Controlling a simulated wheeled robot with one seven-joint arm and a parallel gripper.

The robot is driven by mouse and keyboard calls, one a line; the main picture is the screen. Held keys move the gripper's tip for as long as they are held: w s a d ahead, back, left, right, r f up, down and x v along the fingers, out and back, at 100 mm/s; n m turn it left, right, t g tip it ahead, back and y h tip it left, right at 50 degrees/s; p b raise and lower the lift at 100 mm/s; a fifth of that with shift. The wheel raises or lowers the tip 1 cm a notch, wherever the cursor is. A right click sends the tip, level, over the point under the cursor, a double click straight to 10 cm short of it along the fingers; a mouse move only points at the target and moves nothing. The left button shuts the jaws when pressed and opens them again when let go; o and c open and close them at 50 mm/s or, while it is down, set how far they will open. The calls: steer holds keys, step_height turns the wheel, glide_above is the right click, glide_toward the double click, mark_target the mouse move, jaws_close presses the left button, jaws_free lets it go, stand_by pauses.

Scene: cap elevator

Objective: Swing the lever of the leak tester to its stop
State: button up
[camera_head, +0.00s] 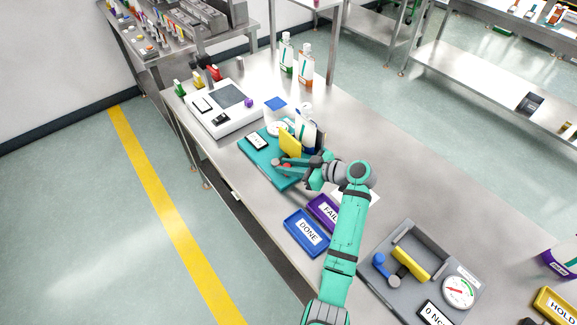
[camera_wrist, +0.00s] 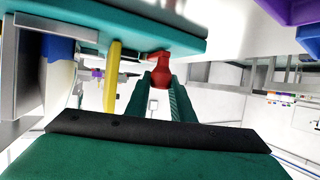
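The leak tester has a teal base (camera_head: 262,165) with a white label, a round gauge (camera_head: 278,128) and an upright yellow part (camera_head: 290,142). A red knob (camera_wrist: 160,70) shows in the wrist view under the teal base edge (camera_wrist: 110,25), which appears upside down there. My gripper (camera_head: 283,164) is low at the tester's near right side. In the wrist view its two dark green fingers (camera_wrist: 160,88) stand apart, with the knob at the gap between their tips. I cannot tell whether they touch it. My wrist hides part of the tester in the head view.
A blue DONE tray (camera_head: 291,222) and a purple FAIL tray (camera_head: 321,205) lie close to my arm. A white scale (camera_head: 223,118) and bottles (camera_head: 305,65) stand behind. A grey device with a yellow handle (camera_head: 411,264) is at the right.

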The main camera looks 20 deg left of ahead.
steer(key=o, duration=0.4)
steer(key=shift+a, duration=0.1)
steer(key=v, duration=1.1)
steer(key=shift+w, duration=0.1)
